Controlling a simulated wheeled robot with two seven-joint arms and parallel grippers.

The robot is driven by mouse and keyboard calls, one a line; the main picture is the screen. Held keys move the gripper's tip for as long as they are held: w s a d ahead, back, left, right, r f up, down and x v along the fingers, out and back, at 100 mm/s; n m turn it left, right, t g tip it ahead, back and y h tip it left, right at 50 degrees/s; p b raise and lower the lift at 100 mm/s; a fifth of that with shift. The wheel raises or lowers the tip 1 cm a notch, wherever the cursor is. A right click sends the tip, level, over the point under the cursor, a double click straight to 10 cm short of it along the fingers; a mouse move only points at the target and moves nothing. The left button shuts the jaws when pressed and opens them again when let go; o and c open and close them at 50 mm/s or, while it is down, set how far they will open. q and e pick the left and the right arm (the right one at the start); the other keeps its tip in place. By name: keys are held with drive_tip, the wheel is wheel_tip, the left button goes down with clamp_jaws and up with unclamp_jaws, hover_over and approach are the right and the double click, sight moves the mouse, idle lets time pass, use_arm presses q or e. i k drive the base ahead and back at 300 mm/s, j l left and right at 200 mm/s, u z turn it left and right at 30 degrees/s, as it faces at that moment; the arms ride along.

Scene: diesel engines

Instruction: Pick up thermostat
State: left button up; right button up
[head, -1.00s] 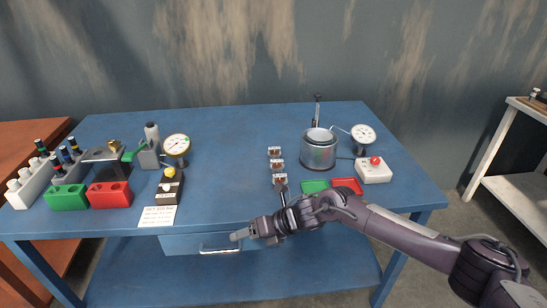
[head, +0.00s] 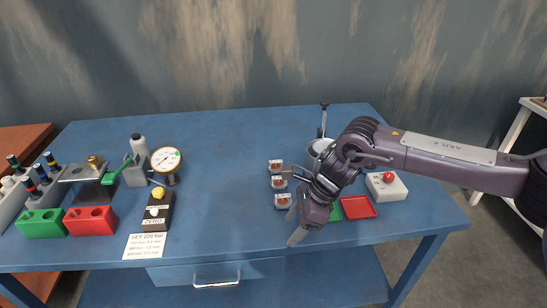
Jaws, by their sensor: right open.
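One fingertip points down-left in front of the near thermostat. The other finger reaches near the middle one. I cannot tell whether any finger touches a thermostat. Nothing is held. My left gripper is out of view.
At left stand a gauge (head: 167,160), a red block (head: 90,221) and a green block (head: 40,223). The blue table (head: 222,150) is clear at centre.

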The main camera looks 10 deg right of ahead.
sight(275, 166)
drive_tip(key=i, duration=1.05)
